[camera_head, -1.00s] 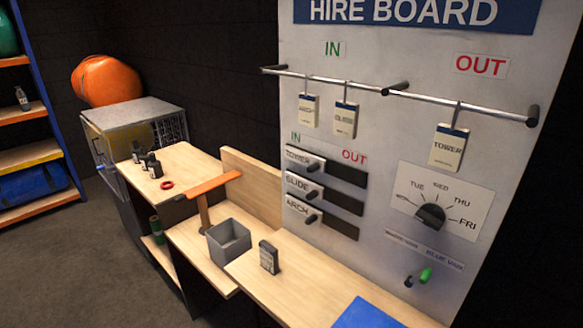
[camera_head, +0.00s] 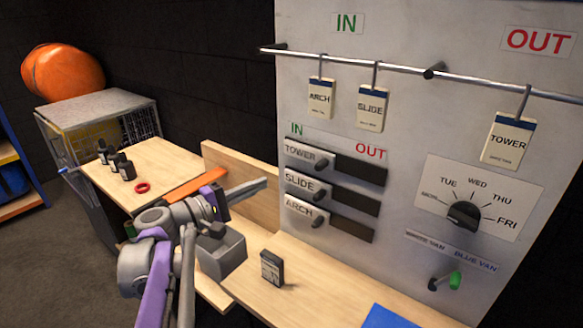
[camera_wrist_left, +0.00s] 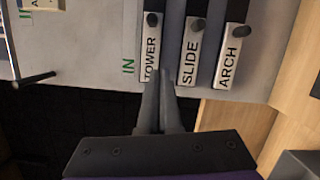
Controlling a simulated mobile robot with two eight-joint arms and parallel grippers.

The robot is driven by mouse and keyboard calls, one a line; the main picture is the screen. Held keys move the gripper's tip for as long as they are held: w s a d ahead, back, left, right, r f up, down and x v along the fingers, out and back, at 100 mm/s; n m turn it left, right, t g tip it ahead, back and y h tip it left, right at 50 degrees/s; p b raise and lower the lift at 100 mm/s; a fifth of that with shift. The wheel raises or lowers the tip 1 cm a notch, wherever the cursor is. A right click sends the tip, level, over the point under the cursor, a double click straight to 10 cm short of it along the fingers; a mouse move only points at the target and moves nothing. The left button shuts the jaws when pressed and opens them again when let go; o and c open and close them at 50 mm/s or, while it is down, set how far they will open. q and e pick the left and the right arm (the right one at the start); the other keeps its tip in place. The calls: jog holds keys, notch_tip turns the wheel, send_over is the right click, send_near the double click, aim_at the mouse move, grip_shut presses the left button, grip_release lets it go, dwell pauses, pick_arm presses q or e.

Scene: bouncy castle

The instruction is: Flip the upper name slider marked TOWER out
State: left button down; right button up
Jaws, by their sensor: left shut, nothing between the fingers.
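The upper name slider marked TOWER (camera_head: 310,156) sits at the left, IN end of its dark track on the hire board, with a dark knob on it. It also shows in the left wrist view (camera_wrist_left: 150,55). The SLIDE slider (camera_head: 305,186) and ARCH slider (camera_head: 305,214) sit below it, also at their left ends. My left gripper (camera_head: 262,184) is shut and empty, to the left of the sliders and apart from them in the head view. In the left wrist view its fingers (camera_wrist_left: 164,78) point toward the TOWER and SLIDE plates. My right gripper is not in view.
A rail (camera_head: 400,70) above carries ARCH, SLIDE and TOWER tags. A day dial (camera_head: 464,215) and van switch (camera_head: 446,281) are at right. A small dark box (camera_head: 272,268) stands on the bench (camera_head: 320,285).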

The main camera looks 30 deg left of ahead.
pick_arm(q)
jog(key=shift+a+r, duration=0.3)
jog(key=shift+d, duration=0.1)
send_near(320, 160)
jog(key=w, duration=0.1)
jog(key=w+a, duration=0.2)
jog(key=w, duration=0.1)
jog(key=shift+w+a+f+p, duration=0.1)
jog(key=shift+a+f+p, duration=0.1)
jog(key=shift+f+p, duration=0.2)
jog(key=d, duration=0.3)
jog(key=shift+d+r, duration=0.15)
jog(key=shift+r, duration=0.25)
jog(key=shift+s+d, duration=0.25)
jog(key=shift+d, duration=0.05)
